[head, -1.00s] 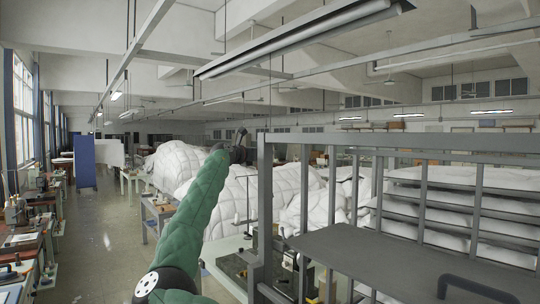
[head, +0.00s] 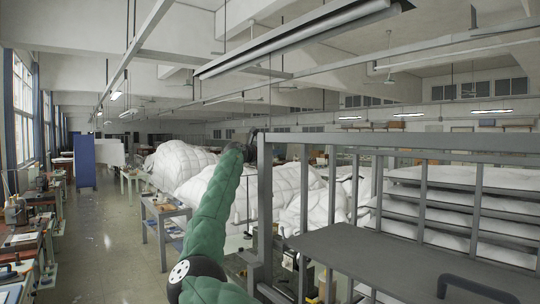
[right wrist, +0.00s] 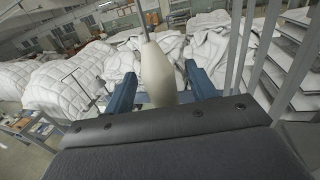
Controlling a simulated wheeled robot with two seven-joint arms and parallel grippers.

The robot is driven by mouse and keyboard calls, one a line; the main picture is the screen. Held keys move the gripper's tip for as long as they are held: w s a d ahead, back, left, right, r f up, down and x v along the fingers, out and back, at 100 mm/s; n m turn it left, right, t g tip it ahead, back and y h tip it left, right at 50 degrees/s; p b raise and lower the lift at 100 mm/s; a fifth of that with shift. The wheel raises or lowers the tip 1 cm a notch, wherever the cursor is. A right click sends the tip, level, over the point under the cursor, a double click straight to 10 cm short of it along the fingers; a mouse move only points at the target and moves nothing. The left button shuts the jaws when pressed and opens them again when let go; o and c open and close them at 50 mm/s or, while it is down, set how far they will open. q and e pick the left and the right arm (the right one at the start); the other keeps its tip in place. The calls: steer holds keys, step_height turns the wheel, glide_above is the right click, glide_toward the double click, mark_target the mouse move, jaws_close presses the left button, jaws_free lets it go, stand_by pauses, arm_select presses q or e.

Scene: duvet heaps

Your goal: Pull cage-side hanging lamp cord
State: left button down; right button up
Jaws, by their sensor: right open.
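A pale teardrop-shaped pull knob (right wrist: 158,76) hangs on a thin cord (right wrist: 143,18) in the right wrist view. My right gripper (right wrist: 160,90) is open, with one blue finger on each side of the knob and gaps visible beside it. In the head view my green right arm reaches up to the cage's left corner post, and the right gripper (head: 252,140) is small and partly hidden there. I cannot make out the knob in the head view. A long hanging lamp (head: 300,40) is overhead. My left gripper is not in view.
The grey metal cage (head: 265,205) with upright bars stands close on the right, beside my right arm. White duvet heaps (head: 180,160) lie behind it. A side table (head: 165,208) stands left of the arm, and the aisle floor (head: 110,240) is clear.

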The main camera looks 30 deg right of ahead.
steer(key=c, duration=0.9)
steer(key=shift+f, duration=1.5)
steer(key=shift+r, duration=0.1)
